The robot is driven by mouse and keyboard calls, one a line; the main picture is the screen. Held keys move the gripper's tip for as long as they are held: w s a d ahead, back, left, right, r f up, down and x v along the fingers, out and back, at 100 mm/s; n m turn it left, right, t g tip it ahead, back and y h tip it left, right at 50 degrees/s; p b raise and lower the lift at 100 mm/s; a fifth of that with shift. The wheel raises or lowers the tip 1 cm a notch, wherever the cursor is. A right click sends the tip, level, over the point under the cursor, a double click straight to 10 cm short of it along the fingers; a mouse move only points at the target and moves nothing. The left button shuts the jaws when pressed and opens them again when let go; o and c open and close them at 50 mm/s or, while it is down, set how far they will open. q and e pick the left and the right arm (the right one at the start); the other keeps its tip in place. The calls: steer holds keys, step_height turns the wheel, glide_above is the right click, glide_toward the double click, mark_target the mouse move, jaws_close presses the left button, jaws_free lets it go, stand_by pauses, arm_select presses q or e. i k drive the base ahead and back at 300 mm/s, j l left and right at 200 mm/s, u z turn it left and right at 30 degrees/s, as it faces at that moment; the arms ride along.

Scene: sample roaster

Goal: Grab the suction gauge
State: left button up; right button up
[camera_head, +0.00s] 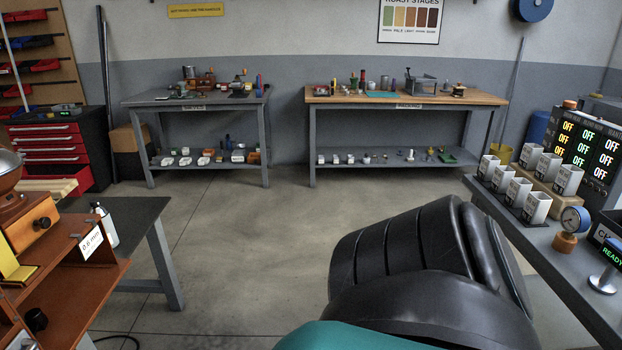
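A gauge with a round white dial and a blue rim (575,219) stands at the right, on the grey side table (545,238). It sits upright on a small wooden base (564,243). I take it to be the suction gauge; its dial markings are too small to read. Neither of my grippers is in view. A large black and teal part, which seems to be mine, fills the lower middle, left of the table and apart from the gauge in the picture.
Several white cups (536,206) stand behind the gauge, before a panel (590,145) reading OFF. A silver stand (603,281) is in front of it, beside a dark box at the right edge. A wooden cabinet (60,290) is at left. The middle floor (270,230) is clear.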

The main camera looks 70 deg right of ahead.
mark_target(574, 219)
steer(key=z, duration=3.8)
steer(key=i+j+z, duration=0.1)
steer(key=i+j, duration=0.4)
steer(key=i+j+z, duration=0.15)
steer(key=i+j, duration=0.3)
steer(key=j, duration=0.2)
